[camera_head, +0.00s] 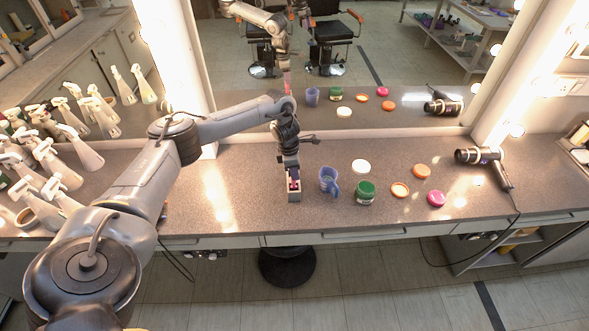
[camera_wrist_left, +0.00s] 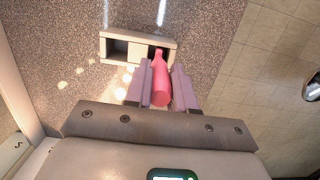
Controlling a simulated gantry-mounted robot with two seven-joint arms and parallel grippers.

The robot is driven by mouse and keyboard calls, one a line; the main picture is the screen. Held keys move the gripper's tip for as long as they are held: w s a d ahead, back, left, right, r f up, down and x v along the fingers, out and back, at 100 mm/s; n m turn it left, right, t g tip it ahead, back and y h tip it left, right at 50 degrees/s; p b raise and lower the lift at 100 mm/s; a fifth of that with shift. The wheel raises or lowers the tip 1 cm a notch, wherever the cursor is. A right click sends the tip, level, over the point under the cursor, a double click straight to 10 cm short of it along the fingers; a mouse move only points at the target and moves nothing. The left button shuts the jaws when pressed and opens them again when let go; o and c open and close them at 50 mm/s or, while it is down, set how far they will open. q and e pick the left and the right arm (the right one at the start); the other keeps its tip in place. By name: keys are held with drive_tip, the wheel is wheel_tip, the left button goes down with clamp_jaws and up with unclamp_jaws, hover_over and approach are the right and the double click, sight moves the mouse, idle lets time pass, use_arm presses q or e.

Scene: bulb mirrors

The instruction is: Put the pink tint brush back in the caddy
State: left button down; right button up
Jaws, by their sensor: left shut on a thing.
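My left gripper (camera_head: 292,170) points down directly above the caddy (camera_head: 295,196) near the counter's front edge. In the left wrist view its fingers (camera_wrist_left: 162,80) are shut on the pink tint brush (camera_wrist_left: 161,90). The brush's narrow end reaches over the right-hand compartment of the caddy (camera_wrist_left: 137,37). The caddy's left-hand compartment looks dark and empty. I cannot tell whether the brush tip is inside the compartment or just above it. In the head view the brush is mostly hidden by the gripper. My right gripper is not in view.
A blue cup (camera_head: 328,180) stands close right of the caddy. Beyond are a green jar (camera_head: 365,192), a white lid (camera_head: 361,166), orange lids (camera_head: 400,190), a pink lid (camera_head: 436,198) and a hairdryer (camera_head: 484,160). Spray bottles (camera_head: 50,158) crowd the left. A mirror (camera_head: 340,60) stands behind.

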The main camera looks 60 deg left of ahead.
use_arm(q)
drive_tip(key=shift+f, duration=0.15)
drive_tip(key=shift+c, duration=2)
unclamp_jaws()
drive_tip(key=shift+s+a+r+p, duration=0.1)
drive_tip(key=shift+s+r+p, duration=0.05)
drive_tip(key=shift+r+p, duration=0.95)
drive_tip(key=shift+s+a+r+p, duration=0.1)
drive_tip(key=shift+s+r+p, duration=0.05)
drive_tip(key=shift+r+p, duration=0.9)
drive_tip(key=shift+s+a+r+p, duration=0.15)
drive_tip(key=shift+r+p, duration=0.65)
drive_tip(key=shift+r, duration=0.55)
drive_tip(key=shift+d, duration=0.1)
drive_tip(key=shift+r, duration=0.1)
